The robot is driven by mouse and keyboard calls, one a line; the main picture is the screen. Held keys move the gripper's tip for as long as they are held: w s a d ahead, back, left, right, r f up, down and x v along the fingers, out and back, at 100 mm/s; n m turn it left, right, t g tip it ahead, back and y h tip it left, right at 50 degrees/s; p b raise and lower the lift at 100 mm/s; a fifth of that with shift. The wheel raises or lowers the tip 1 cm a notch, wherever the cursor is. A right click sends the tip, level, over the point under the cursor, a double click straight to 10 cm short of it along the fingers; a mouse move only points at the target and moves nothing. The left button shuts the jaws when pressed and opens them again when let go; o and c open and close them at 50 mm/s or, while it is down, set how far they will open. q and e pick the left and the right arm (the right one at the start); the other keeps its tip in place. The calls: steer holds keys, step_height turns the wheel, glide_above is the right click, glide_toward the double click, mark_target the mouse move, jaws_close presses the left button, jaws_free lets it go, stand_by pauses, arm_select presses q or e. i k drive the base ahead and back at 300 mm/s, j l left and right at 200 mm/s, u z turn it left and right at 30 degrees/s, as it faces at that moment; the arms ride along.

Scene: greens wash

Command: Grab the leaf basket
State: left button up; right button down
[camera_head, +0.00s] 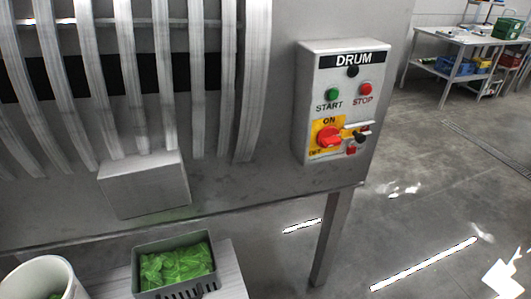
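The leaf basket (148,293) is a grey rectangular basket with slots in its front wall, at the bottom, left of centre. Bright green leaves (177,266) fill it. It stands upright on a light grey surface (232,275) below the drum machine. Neither gripper's fingers show. A white angular shape cut by the bottom right corner may be part of my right arm; I cannot tell.
A white round bin (45,272) with some green inside stands left of the basket. The drum machine's grey control box (308,110) and a metal leg (326,240) are to the right. Open floor lies right, with a worktable (455,38) far back.

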mark_target(185, 267)
steer(key=l+u, duration=0.1)
steer(key=u, duration=0.6)
steer(key=i+l+u, duration=0.1)
steer(key=l+u, duration=0.6)
steer(key=l, duration=0.2)
steer(key=l+u, duration=0.3)
steer(key=l, duration=0.15)
steer(key=k, duration=0.05)
